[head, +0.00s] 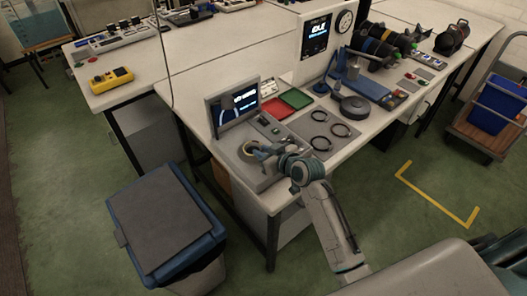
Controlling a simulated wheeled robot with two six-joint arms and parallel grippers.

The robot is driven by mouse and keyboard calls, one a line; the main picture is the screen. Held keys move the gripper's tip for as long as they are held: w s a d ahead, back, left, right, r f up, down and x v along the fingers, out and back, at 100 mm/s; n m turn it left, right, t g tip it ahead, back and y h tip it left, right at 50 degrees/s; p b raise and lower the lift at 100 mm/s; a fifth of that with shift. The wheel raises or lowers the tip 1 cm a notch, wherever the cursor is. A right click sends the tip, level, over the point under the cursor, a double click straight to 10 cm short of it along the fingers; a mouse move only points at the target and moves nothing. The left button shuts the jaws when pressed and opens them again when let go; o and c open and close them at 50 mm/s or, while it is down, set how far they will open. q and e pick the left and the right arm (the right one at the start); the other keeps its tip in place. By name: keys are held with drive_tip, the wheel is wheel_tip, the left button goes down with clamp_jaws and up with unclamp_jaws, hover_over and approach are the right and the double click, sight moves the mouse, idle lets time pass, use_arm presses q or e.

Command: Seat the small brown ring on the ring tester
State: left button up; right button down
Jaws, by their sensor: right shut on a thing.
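The ring tester (222,150) is a grey box with an upright screen (236,104) at its back, on the left end of the near bench. My right gripper (258,153) is over the tester's top, its arm reaching in from the lower right. It is shut on the small brown ring (249,147), which shows only as a small pale brownish curve at the fingertips. The fingers partly hide the ring and the seat, so I cannot tell whether the ring touches the tester. My left gripper is not in view.
Several dark rings (341,130) lie on a grey mat right of the tester. Red (273,109) and green (296,98) trays sit behind. A blue stand with a dark round base (354,107) is farther right. A lidded blue bin (165,222) stands on the floor at left.

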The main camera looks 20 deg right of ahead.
drive_tip(key=shift+f, duration=0.65)
idle(1.4)
idle(0.6)
drive_tip(key=c, duration=1.2)
unclamp_jaws()
drive_tip(key=shift+o, duration=0.5)
drive_tip(key=o, duration=0.3)
drive_tip(key=shift+r, duration=0.1)
drive_tip(key=shift+r+p, duration=2.65)
drive_tip(key=shift+r, duration=0.3)
